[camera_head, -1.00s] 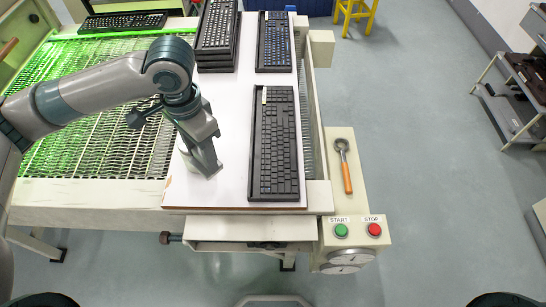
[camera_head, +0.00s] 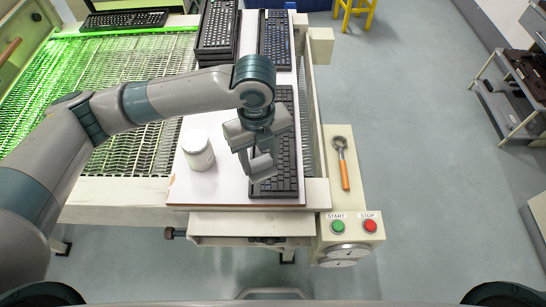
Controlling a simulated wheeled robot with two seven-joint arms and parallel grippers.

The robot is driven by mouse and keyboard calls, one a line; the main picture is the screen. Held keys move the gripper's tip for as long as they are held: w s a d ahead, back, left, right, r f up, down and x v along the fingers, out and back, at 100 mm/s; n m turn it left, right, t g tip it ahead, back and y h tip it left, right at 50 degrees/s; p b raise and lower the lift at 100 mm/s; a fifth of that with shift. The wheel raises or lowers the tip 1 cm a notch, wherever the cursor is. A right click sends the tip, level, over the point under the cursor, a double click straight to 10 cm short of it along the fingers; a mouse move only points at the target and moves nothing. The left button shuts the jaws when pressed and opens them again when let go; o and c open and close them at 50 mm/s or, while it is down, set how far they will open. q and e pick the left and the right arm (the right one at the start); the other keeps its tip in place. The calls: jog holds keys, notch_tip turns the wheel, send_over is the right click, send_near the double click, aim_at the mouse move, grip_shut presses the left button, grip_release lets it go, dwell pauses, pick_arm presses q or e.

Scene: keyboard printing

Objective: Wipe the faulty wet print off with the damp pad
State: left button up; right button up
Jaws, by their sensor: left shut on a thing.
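A black keyboard (camera_head: 287,180) lies on the white board (camera_head: 222,187) near its front right edge. My left gripper (camera_head: 260,172) is over the lower left part of this keyboard and covers much of it. It is shut on what seems to be the damp pad, which is mostly hidden between the fingers. I cannot make out the wet print; the gripper may hide it. Whether the pad touches the keys cannot be told. My right gripper is not in view.
A white jar (camera_head: 198,150) stands on the board left of the gripper. Stacked keyboards (camera_head: 216,35) and another keyboard (camera_head: 274,40) are at the back. A tool with an orange handle (camera_head: 343,168) lies on the right ledge, above the START and STOP buttons (camera_head: 353,226).

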aim_at(273, 169)
pick_arm(q)
jog(key=d+m, duration=0.1)
jog(key=m, duration=0.1)
jog(key=d+m, duration=0.1)
jog(key=m, duration=0.1)
jog(key=shift+s+d+p, duration=0.25)
jog(key=shift+d+p, duration=0.05)
jog(key=shift+d+m, duration=0.25)
jog(key=shift+m, duration=0.25)
jog(key=shift+f, duration=0.15)
jog(key=shift+f+b, duration=2.45)
jog(key=shift+r, duration=0.1)
